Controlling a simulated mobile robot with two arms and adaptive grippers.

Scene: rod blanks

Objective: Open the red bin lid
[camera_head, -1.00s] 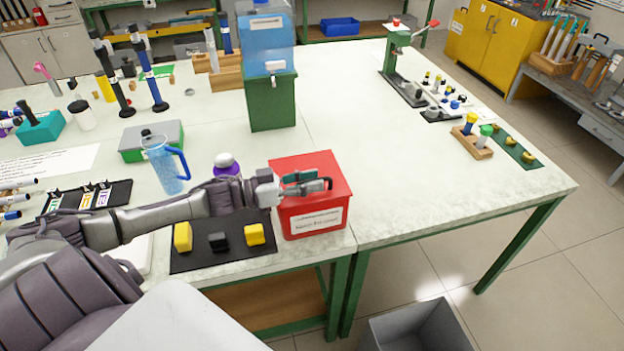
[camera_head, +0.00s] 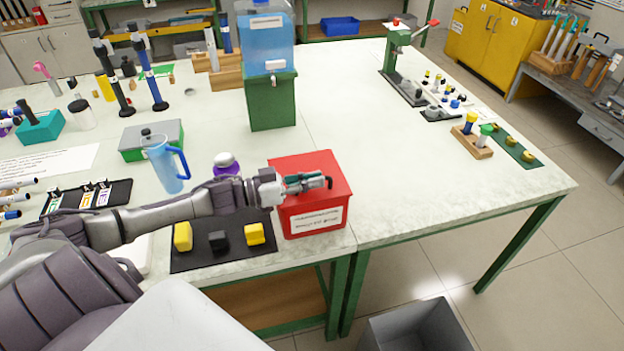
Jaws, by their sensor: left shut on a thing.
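The red bin (camera_head: 315,221) stands at the front edge of the table, with a white label on its front. Its red lid (camera_head: 305,162) lies flat on top and looks closed. My left gripper (camera_head: 322,183) is over the front part of the lid, reaching in from the left. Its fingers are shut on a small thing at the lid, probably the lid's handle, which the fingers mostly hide. My right gripper is not in view.
A black mat (camera_head: 222,240) with yellow and black blocks lies left of the bin, under my left arm. A blue pitcher (camera_head: 165,165) and a purple bottle (camera_head: 226,165) stand behind the arm. A green box with a blue tank (camera_head: 266,45) stands behind.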

